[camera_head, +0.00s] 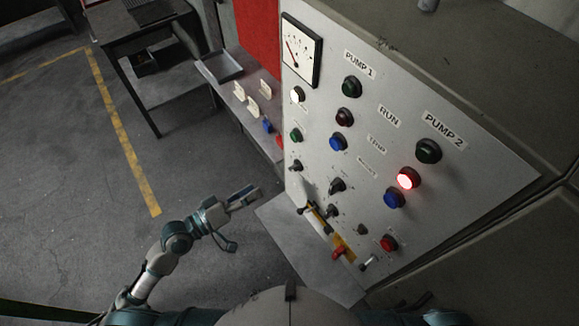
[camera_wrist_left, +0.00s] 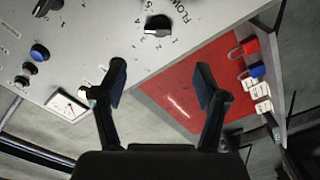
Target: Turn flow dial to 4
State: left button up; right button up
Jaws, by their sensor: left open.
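The flow dial (camera_wrist_left: 157,25) is a black knob on the pale panel, under a FLOW label with numbers around it, in the upper middle of the left wrist view. I cannot tell for sure which number it points to. In the head view it is the small dark knob (camera_head: 297,165) by the panel's left edge. My left gripper (camera_head: 256,193) is open and empty, left of the panel and apart from the dial. In the wrist view its two fingers (camera_wrist_left: 160,85) are spread, with the dial beyond them. My right gripper is out of view.
The control panel (camera_head: 312,118) carries a gauge (camera_head: 301,51), several buttons, and a lit red lamp (camera_head: 408,178). A ledge with padlocks and tags (camera_head: 252,107) stands left of it, before a red board (camera_wrist_left: 190,85).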

pick_arm(q)
jog(key=p, duration=0.2)
send_near(291, 169)
jog(key=w+d, duration=0.2)
jog(key=w, duration=0.1)
jog(key=x, duration=0.4)
jog(key=s+p+x, duration=0.1)
jog(key=x, duration=0.1)
jog(key=shift+w+d, duration=0.15)
jog(key=shift+d, duration=0.45)
jog(key=shift+w+d+f, duration=0.1)
jog(key=shift+d, duration=0.2)
jog(key=shift+a, duration=0.75)
jog(key=shift+c, duration=1)
jog(key=shift+a, duration=0.15)
jog(key=c, duration=0.8)
jog(key=shift+c, duration=0.8)
jog(key=shift+d+f, duration=0.1)
jog(key=shift+d, duration=0.25)
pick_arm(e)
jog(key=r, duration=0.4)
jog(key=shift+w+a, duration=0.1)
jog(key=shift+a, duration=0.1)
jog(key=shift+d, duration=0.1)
